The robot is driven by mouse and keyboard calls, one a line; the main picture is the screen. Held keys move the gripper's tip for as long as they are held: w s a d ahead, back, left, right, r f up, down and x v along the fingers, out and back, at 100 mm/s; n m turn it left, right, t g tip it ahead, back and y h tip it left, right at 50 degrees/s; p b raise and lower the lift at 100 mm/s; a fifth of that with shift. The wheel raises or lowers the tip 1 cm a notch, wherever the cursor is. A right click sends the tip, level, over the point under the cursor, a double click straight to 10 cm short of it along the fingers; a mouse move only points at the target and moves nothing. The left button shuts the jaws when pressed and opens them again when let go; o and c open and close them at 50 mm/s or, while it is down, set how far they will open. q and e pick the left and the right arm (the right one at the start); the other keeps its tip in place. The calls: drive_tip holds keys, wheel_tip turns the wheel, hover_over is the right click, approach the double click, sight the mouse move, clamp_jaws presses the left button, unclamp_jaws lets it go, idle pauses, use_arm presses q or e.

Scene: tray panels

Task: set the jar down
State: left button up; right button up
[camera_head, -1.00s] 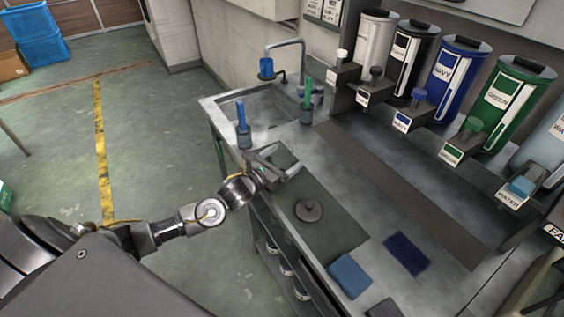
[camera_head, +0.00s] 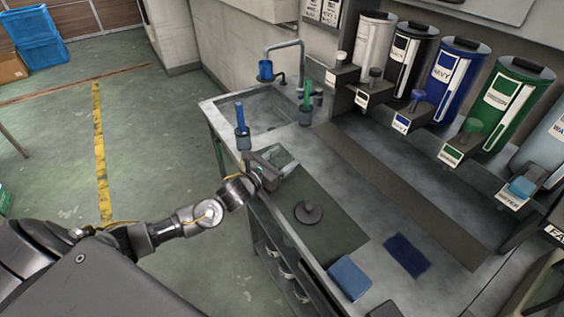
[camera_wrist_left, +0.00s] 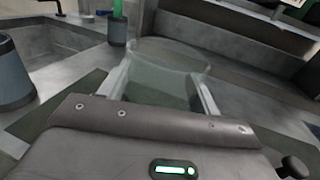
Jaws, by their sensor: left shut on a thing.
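A clear, greenish glass jar (camera_wrist_left: 165,75) stands between the two pale fingers of my left gripper (camera_wrist_left: 160,95) in the left wrist view. The gripper is shut on it. My right gripper is not in view.
A cup with a blue tool (camera_head: 243,138) stands left of the gripper, and one with a green tool (camera_head: 305,112) stands beyond it. The sink (camera_head: 258,108) lies behind. A dark round lid (camera_head: 308,212) rests on the mat. Paint dispensers (camera_head: 455,80) line the wall.

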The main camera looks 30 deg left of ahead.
use_arm(q)
wheel_tip(320, 180, up, 3)
drive_tip(key=shift+s+f+b, duration=0.15)
drive_tip(key=shift+b, duration=0.25)
drive_tip(key=s+d+r, duration=0.1)
drive_tip(key=s+r, duration=0.8)
drive_tip(key=s, duration=0.4)
drive_tip(key=shift+s+d+r+b, duration=0.25)
drive_tip(key=shift+s+b, duration=0.1)
drive_tip(key=shift+b, duration=0.05)
